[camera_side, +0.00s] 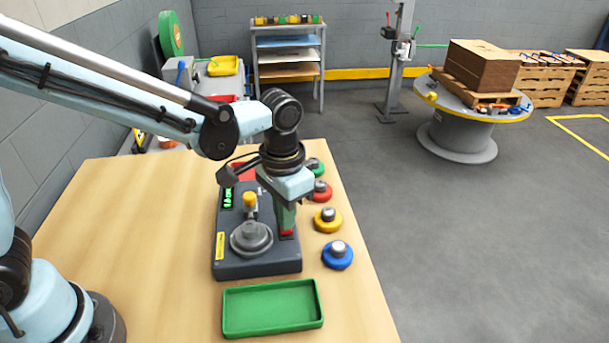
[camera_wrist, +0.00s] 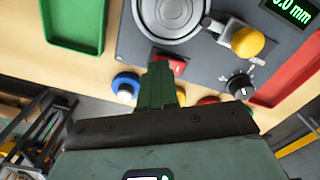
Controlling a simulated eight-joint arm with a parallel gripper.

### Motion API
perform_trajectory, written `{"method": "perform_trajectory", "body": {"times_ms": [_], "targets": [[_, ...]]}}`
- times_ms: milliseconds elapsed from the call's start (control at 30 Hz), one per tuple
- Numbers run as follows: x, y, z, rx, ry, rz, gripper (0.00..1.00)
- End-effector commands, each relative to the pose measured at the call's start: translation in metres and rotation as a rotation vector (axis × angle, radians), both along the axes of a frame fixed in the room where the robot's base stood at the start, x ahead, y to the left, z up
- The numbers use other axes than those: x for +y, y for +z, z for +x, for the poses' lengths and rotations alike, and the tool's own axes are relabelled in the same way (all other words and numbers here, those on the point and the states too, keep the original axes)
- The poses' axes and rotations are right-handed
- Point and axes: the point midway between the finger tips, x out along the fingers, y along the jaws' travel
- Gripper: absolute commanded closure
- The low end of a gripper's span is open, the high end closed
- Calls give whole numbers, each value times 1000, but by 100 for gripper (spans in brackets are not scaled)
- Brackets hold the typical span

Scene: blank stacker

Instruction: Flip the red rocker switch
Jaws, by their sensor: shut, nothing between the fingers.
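The red rocker switch (camera_side: 286,235) is at the right front part of the dark grey machine (camera_side: 257,268) on the table. It also shows in the wrist view (camera_wrist: 176,66), partly hidden behind my fingertips. My gripper (camera_side: 286,226) points down with its green fingers shut and empty. Its tips are right at the switch; I cannot tell whether they touch it. In the wrist view the fingertips (camera_wrist: 160,64) overlap the left part of the switch. Which way the rocker is tilted cannot be seen.
The machine carries a round metal plate (camera_side: 251,237), a yellow knob (camera_side: 250,199) and a black dial (camera_wrist: 240,85). A green tray (camera_side: 272,308) lies in front. Blue (camera_side: 337,256), yellow (camera_side: 328,220), red (camera_side: 320,191) and green pieces line the right side. The table's left is clear.

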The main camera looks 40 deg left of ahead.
Motion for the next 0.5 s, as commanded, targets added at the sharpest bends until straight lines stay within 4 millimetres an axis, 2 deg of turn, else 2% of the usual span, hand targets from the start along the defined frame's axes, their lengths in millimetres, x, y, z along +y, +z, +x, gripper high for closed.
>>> {"method": "perform_trajectory", "body": {"times_ms": [500], "targets": [[0, -7, 0, 0, 0, 0, 100]]}}
